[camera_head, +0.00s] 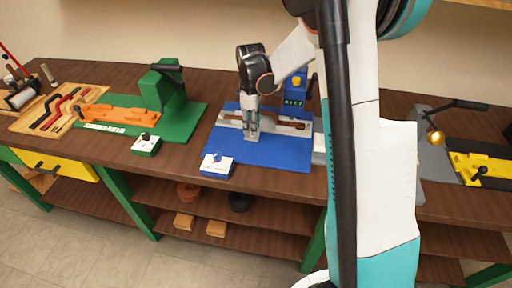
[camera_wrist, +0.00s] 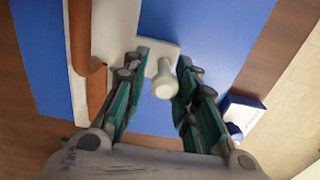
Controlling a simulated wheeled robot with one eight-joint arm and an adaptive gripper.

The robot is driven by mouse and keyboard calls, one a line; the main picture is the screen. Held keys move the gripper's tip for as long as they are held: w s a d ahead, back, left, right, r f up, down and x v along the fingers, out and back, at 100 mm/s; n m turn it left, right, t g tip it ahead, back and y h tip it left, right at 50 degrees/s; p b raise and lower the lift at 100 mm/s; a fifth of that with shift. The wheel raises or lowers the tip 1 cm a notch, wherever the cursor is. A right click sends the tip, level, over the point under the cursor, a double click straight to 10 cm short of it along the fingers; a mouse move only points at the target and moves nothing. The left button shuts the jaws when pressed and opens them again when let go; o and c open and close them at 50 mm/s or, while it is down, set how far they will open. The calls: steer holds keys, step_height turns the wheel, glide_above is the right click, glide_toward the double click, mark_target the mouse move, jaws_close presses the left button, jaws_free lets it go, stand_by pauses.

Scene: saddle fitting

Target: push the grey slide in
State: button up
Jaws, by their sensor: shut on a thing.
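The grey slide (camera_wrist: 154,55) is a pale flat plate with a round knob (camera_wrist: 165,85), seen in the wrist view beside the grey saddle block (camera_wrist: 79,35). My gripper (camera_wrist: 163,78) is shut on the knob, with one finger on each side. In the head view my gripper (camera_head: 251,136) points down at the front of the saddle block (camera_head: 228,122) on the blue base plate (camera_head: 270,151). The slide is mostly hidden behind my fingers there. A brown bar (camera_head: 291,121) lies along the block.
A blue-and-white box (camera_head: 216,165) sits at the blue plate's front left corner. A blue post (camera_head: 296,88) with a yellow top stands behind. A green station (camera_head: 180,118) is to the left, a yellow fixture (camera_head: 482,166) to the right. Bare brown tabletop lies in front.

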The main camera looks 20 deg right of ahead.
steer(key=shift+w+d, duration=0.1)
steer(key=shift+w, duration=0.1)
steer(key=o, duration=0.6)
steer(key=shift+o, duration=0.2)
steer(key=shift+r, duration=0.15)
steer(key=shift+r+p, duration=0.5)
steer(key=shift+r, duration=0.1)
steer(key=shift+s+r+p, duration=0.1)
steer(key=shift+r+p, duration=1.3)
steer(key=shift+r, duration=0.85)
